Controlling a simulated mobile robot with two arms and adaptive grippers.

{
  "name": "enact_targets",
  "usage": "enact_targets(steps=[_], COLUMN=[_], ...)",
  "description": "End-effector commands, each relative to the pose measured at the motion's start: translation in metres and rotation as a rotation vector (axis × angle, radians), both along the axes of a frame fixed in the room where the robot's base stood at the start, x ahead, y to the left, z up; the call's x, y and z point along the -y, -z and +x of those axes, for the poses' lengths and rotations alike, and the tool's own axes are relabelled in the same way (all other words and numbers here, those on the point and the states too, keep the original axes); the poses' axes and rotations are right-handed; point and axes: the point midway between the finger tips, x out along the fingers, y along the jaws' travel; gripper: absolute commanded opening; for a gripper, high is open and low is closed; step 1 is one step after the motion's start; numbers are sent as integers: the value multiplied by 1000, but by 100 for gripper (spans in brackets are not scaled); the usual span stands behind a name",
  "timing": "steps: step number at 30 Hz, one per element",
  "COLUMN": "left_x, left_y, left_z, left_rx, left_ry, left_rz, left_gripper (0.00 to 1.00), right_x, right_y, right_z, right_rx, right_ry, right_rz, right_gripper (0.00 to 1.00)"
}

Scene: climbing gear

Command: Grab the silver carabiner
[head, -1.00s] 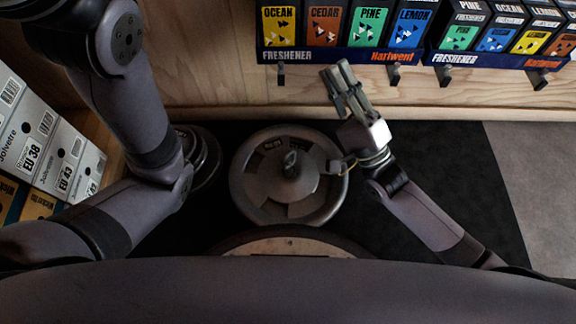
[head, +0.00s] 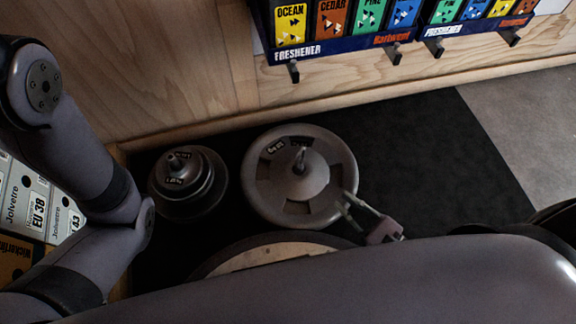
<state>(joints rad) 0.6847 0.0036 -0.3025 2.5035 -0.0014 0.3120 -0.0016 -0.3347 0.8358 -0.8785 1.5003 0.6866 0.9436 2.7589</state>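I cannot make out a silver carabiner in the head view. My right gripper (head: 344,200) is low in the picture, at the lower right edge of a large grey round weight.
The large grey weight (head: 333,166) and a smaller stacked one (head: 215,190) stand on a black mat (head: 430,150). Freshener boxes (head: 331,22) hang on a rack with hooks on the wooden wall. Shoe boxes (head: 35,205) stand at the left. The mat's right side is clear.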

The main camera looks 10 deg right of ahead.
Motion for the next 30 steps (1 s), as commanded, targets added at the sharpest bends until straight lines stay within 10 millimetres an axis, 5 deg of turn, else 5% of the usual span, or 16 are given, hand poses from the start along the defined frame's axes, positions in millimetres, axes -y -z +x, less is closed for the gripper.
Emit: enact_targets(steps=[12,20,30], left_x=[0,0,0], left_y=[43,47,81], left_z=[0,-1,0], left_rx=[0,3,2], left_ry=[0,0,0], left_rz=[0,0,0], left_gripper=[26,26,26], right_x=[-48,-61,-81], right_y=[4,1,6], right_z=[75,96,131], right_rx=[5,4,7], right_ry=[0,-1,1], right_rz=[3,0,2], right_gripper=[17,17,17])
